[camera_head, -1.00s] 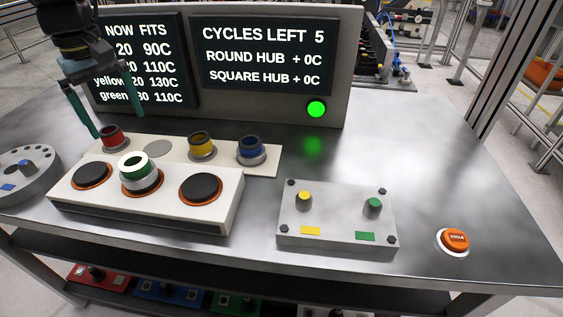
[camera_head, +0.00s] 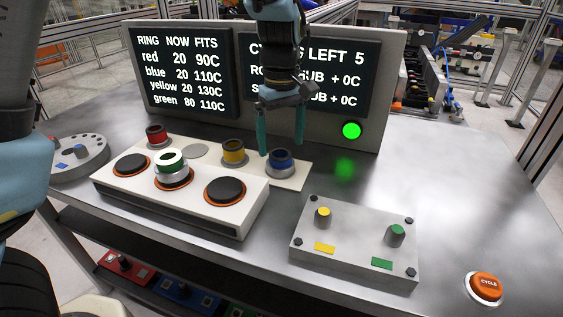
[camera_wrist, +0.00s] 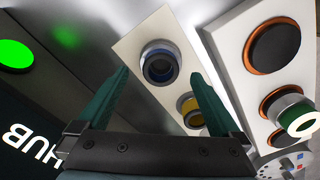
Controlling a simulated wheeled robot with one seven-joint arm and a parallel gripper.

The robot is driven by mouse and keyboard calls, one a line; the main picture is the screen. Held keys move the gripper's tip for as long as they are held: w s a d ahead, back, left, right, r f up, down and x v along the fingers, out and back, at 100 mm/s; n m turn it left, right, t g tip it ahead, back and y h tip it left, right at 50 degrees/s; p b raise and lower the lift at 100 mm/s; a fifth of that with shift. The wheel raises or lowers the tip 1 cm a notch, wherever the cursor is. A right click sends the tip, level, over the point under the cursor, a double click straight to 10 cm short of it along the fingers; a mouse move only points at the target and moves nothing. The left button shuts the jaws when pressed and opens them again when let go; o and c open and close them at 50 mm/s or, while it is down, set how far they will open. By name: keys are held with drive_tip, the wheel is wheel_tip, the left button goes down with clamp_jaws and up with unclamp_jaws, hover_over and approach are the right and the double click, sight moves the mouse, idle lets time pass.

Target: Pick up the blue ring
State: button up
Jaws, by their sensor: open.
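The blue ring (camera_head: 280,157) sits on a metal base at the right end of the white ring plate, behind the heater block. My gripper (camera_head: 281,146) is open and empty, pointing down, with its two teal fingers above and around the blue ring's position in the picture. In the wrist view the blue ring (camera_wrist: 159,66) shows beyond and between the fingertips of my gripper (camera_wrist: 160,80). The fingers do not appear to touch it.
On the plate are a yellow ring (camera_head: 233,147) and a red ring (camera_head: 157,131). A green and white ring (camera_head: 170,157) sits on the middle pad of the heater block (camera_head: 205,211). A display panel (camera_head: 385,60) stands close behind. A knob box (camera_head: 355,243) and cycle button (camera_head: 486,286) are at right.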

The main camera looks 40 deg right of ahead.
sight(281, 156)
wheel_tip(281, 156, down, 5)
drive_tip(key=shift+a+p, duration=0.1)
drive_tip(key=shift+p, duration=0.35)
drive_tip(key=shift+c, duration=0.4)
drive_tip(key=shift+r, duration=0.1)
clamp_jaws()
